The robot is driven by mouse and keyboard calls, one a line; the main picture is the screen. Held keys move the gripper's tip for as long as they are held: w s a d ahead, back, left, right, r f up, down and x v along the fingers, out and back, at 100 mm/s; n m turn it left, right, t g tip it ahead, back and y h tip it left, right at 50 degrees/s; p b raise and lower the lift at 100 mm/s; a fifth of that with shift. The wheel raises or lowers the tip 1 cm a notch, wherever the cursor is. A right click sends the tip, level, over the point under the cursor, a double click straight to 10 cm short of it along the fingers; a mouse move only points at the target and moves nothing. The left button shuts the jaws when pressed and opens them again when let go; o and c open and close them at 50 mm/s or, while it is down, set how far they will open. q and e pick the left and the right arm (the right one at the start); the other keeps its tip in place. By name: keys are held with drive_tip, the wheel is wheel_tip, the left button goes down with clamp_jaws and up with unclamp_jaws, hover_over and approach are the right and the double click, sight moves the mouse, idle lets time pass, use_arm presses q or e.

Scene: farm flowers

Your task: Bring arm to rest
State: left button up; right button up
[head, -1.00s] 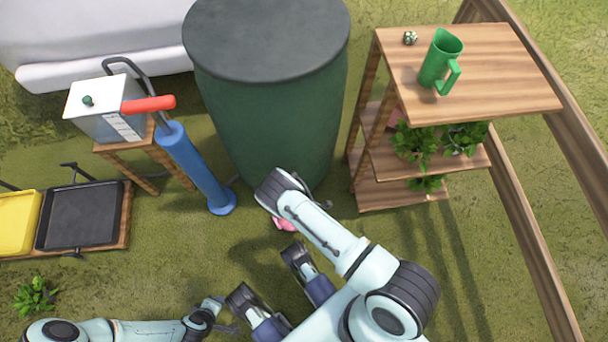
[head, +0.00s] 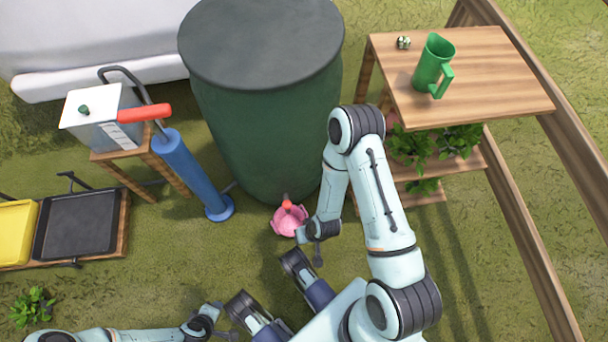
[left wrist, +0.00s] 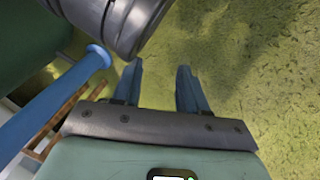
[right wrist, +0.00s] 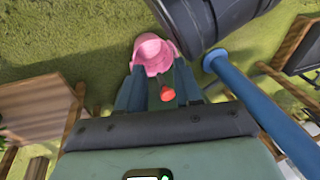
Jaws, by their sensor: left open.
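My left gripper (head: 228,330) is low at the left of the head view, over the grass. Its fingers are apart with only grass between them in the left wrist view (left wrist: 160,75). My right arm is bent, its elbow high in front of the shelf. My right gripper (head: 313,250) hangs to the lower right of a pink pot (head: 288,222) by the barrel's foot. In the right wrist view the fingers (right wrist: 160,75) are apart, with the pink pot (right wrist: 152,52) and a red part (right wrist: 167,93) showing between them. I see no contact with either.
A green barrel (head: 262,110) stands ahead. A blue pump (head: 190,175) stands at left beside a small table with a metal box (head: 100,115). A wooden shelf (head: 500,60) with a green jug (head: 434,65) is at right. Trays (head: 78,222) lie at far left.

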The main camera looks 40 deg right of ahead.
use_arm(q)
drive_tip(key=s+d+r+g+p, duration=0.1)
drive_tip(key=s+r+p, duration=0.3)
drive_tip(key=r+p, duration=0.6)
drive_tip(key=s+d+r+m+g+h+p, duration=0.1)
drive_tip(key=s+d+r+p, duration=0.3)
drive_tip(key=r+p, duration=0.7)
drive_tip(key=shift+s+d+r+g+h+p, duration=0.2)
drive_tip(key=shift+d+r+g+h+p, duration=0.1)
drive_tip(key=shift+r+g, duration=0.55)
use_arm(e)
drive_tip(key=s+a+r+g, duration=0.1)
drive_tip(key=s+r, duration=0.3)
drive_tip(key=r, duration=0.7)
drive_tip(key=s+a+r+n+g+y, duration=0.1)
drive_tip(key=s+a+r, duration=0.3)
drive_tip(key=r, duration=0.7)
drive_tip(key=shift+s+a+r+g+y, duration=0.2)
drive_tip(key=shift+a+r+g+y, duration=0.15)
drive_tip(key=shift+g, duration=0.45)
